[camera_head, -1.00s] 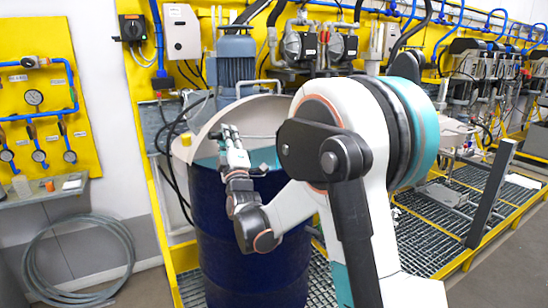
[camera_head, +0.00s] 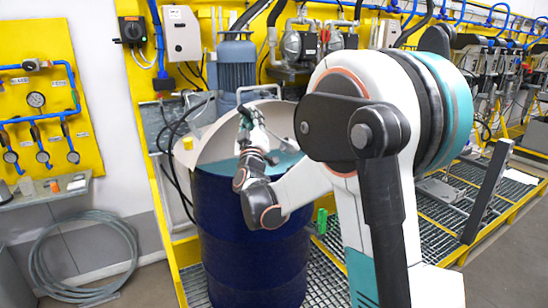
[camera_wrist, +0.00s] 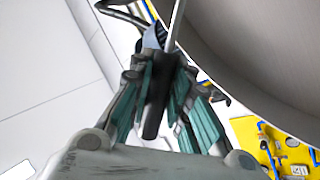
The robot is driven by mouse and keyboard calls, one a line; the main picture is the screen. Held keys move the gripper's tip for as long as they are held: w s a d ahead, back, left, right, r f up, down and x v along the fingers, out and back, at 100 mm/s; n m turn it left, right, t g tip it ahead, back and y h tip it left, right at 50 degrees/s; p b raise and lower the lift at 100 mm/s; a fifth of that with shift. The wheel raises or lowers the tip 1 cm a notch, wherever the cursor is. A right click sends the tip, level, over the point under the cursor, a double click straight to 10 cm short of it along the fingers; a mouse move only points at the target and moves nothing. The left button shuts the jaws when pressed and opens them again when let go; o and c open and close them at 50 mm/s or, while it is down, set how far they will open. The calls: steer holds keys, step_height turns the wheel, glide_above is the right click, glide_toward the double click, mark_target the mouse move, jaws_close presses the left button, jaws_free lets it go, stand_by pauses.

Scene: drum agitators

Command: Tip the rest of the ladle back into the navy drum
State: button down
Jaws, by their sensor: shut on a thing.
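The navy drum (camera_head: 250,240) stands upright, with teal liquid (camera_head: 214,166) showing at its open top. A pale lid (camera_head: 215,140) is raised and tilted behind the opening. My gripper (camera_head: 246,118) is above the drum's mouth, in front of the lid. In the wrist view my gripper (camera_wrist: 160,85) is shut on the dark handle of the ladle (camera_wrist: 155,112), and its thin grey rod (camera_wrist: 177,22) runs off the top of the picture. The bowl of the ladle, and whether anything is in it, cannot be made out.
A blue-grey motor (camera_head: 236,65) stands behind the drum. A yellow panel with gauges (camera_head: 36,100) and a coiled hose (camera_head: 85,255) are at the left. Grating with a yellow edge (camera_head: 447,258) lies to the right. A small green item (camera_head: 322,220) is beside the drum.

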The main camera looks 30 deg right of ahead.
steer(key=s+d+r+m+g+p, duration=0.1)
steer(key=d+m+g+p, duration=0.1)
steer(key=d+m, duration=0.3)
steer(key=s+d+r+m+g+h+p, duration=0.1)
steer(key=s+d+r+m+g+p, duration=0.1)
steer(key=d, duration=1)
steer(key=s+d+r+m+g+h+p, duration=0.1)
steer(key=s+d+r+m+g+p, duration=0.1)
steer(key=d+m+p, duration=0.2)
steer(key=shift+d+m+g+p, duration=0.3)
steer(key=shift+d+m, duration=1.5)
steer(key=shift+d, duration=0.9)
steer(key=shift+f, duration=0.1)
